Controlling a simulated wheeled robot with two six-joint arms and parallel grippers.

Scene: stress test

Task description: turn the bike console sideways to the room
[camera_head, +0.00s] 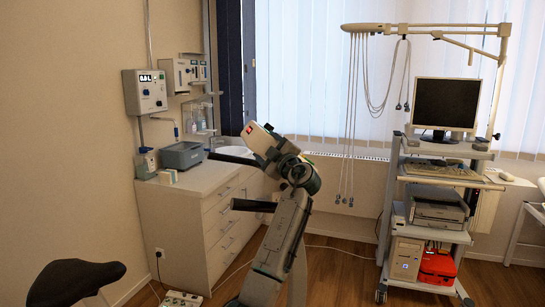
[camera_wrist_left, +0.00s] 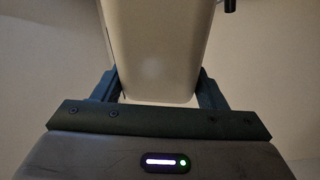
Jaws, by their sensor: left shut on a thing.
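The bike console (camera_head: 259,139) is a pale box with a red patch, tilted, near the middle of the head view. In the left wrist view it is a plain pale block (camera_wrist_left: 158,45) that fills the space between the fingers. My left gripper (camera_head: 277,152) is shut on it, one dark finger at each side. Its arm partly hides the bike's post. A black bar, probably a handlebar grip (camera_head: 252,205), sticks out to the left below. The black saddle (camera_head: 75,280) stands at the lower left. My right gripper is not in view.
A trolley (camera_head: 425,233) with a monitor (camera_head: 447,103) and printer stands on the right. Cables hang from its boom. Brown floor (camera_head: 340,270) between bike and trolley is mostly clear.

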